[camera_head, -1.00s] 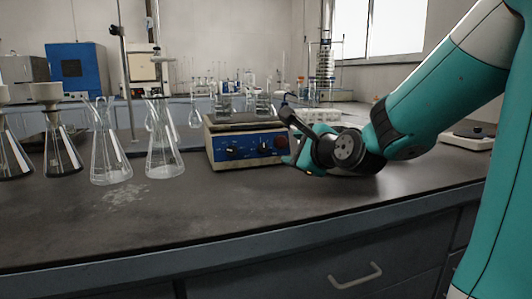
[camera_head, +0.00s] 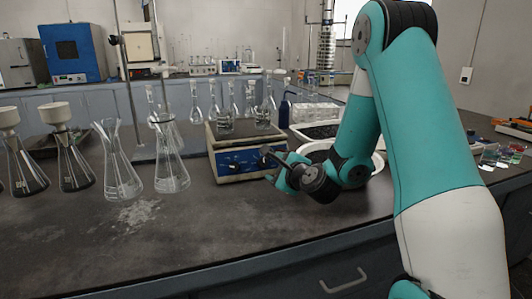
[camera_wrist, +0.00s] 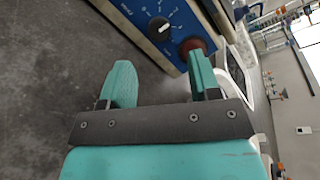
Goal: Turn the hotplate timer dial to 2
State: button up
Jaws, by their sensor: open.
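The hotplate (camera_head: 222,143) stands on the dark bench, its blue front panel (camera_head: 240,160) facing me. In the wrist view the panel (camera_wrist: 178,22) appears turned on its side. It carries a black dial with a white pointer (camera_wrist: 160,27) and a dark reddish dial (camera_wrist: 192,46). The panel print is too small to read, so I cannot tell which dial is the timer. My gripper (camera_head: 273,173) is at the panel's right end. In the wrist view my gripper (camera_wrist: 160,68) is open and empty, its fingers short of the dials, the right finger closest to the reddish one.
Glass flasks stand on the hotplate's top. Conical flasks (camera_head: 172,175) stand to its left, beside a stand with a rod. A white round basin (camera_head: 376,163) is behind my arm, and a glassware rack (camera_head: 315,112) stands behind. The bench front is clear.

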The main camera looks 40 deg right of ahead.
aim_at(265, 163)
jog(key=p+x, duration=0.1)
jog(key=x, duration=0.6)
jog(key=shift+p, duration=0.3)
jog(key=c, duration=0.9)
